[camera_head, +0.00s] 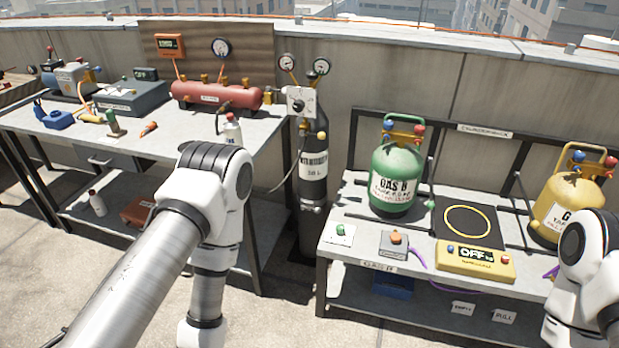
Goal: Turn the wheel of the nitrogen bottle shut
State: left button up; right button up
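The nitrogen bottle (313,190) is a tall dark cylinder standing upright on the floor between the two benches. It has a white label marked 50 L. Two round gauges (321,66) and a pale regulator block (299,100) with a dark round knob sit at its top. I cannot clearly make out which part is the valve wheel, or how far it is turned. My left arm bends in front of the left bench, to the left of the bottle, and my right arm shows at the lower right edge. Both grippers lie outside the picture.
The left bench (160,148) carries a red manifold tank (215,95) and tools. A hose hangs beside the bottle. The right bench (345,257) holds a green gas bottle (392,180), a yellow gas bottle (565,205) and a yellow scale display (475,262). A wall stands behind.

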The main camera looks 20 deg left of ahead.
aim_at(311, 75)
jog(key=i+j+z, duration=0.35)
jog(key=j, duration=0.3)
jog(key=i+j+z, duration=0.3)
jog(key=j, duration=0.45)
jog(key=i+j+z, duration=0.2)
jog(key=j, duration=0.2)
jog(key=i, duration=0.05)
